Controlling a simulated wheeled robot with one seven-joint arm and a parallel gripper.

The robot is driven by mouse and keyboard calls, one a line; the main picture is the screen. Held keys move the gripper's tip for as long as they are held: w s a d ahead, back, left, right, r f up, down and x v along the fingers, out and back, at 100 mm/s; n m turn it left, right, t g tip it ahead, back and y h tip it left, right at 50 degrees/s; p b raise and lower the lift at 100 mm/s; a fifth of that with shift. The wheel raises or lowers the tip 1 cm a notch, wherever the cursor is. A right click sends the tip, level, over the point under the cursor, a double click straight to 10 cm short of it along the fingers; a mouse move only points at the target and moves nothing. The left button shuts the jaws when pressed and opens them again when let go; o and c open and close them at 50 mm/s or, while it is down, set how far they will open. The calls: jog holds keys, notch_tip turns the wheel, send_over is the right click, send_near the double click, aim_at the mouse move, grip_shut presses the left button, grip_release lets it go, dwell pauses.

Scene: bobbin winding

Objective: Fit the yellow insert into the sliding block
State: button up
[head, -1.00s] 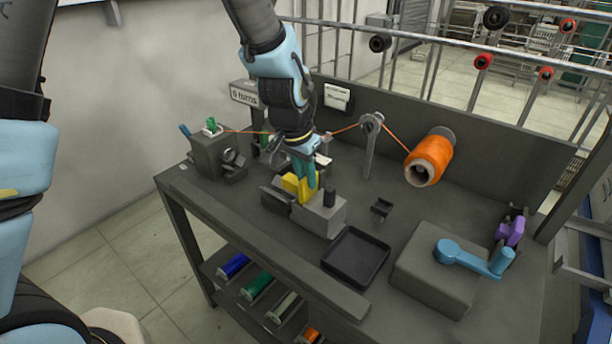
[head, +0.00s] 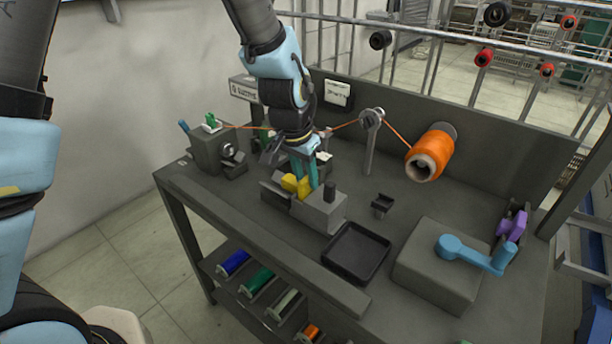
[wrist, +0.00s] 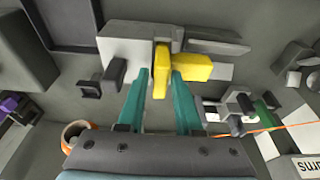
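The yellow insert (wrist: 162,70) is a bright block with an arm reaching right in the wrist view. It sits at the grey sliding block (wrist: 125,47), against its right side there. In the head view the insert (head: 290,184) is low at the left end of the block (head: 320,211). My gripper (wrist: 160,76) points down over the insert with its two teal fingers apart, one on each side. A narrow gap shows beside the left finger. The insert's lower part is hidden, so I cannot tell how deep it sits.
A black tray (head: 356,254) lies in front of the block, and a small dark holder (head: 382,205) stands right of it. An orange thread runs behind my gripper from the orange spool (head: 429,154) to the winder (head: 216,150). A blue crank (head: 475,254) is at the right.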

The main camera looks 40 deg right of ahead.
jog(key=o, duration=0.3)
jog(key=b+v, duration=0.1)
jog(key=v, duration=0.9)
jog(key=shift+a+r+b, duration=0.1)
jog(key=shift+r+b, duration=0.25)
jog(key=shift+b, duration=0.05)
jog(key=w+a+f+n+y, duration=0.1)
jog(key=w+a+n, duration=0.2)
jog(key=w+a, duration=0.5)
jog(key=w+a+f+n, duration=0.1)
jog(key=w+a+n, duration=0.25)
jog(key=a, duration=0.75)
jog(key=a+n, duration=0.2)
jog(key=a, duration=0.4)
jog(key=s+a+f+n+y, duration=0.1)
jog(key=a+n, duration=0.2)
jog(key=a, duration=0.4)
jog(key=a+f+n, duration=0.1)
jog(key=a+n, duration=0.1)
jog(key=a, duration=0.4)
jog(key=shift+s+a+t+y, duration=0.2)
jog(key=shift+s+t+y, duration=0.1)
jog(key=shift+s+t, duration=0.1)
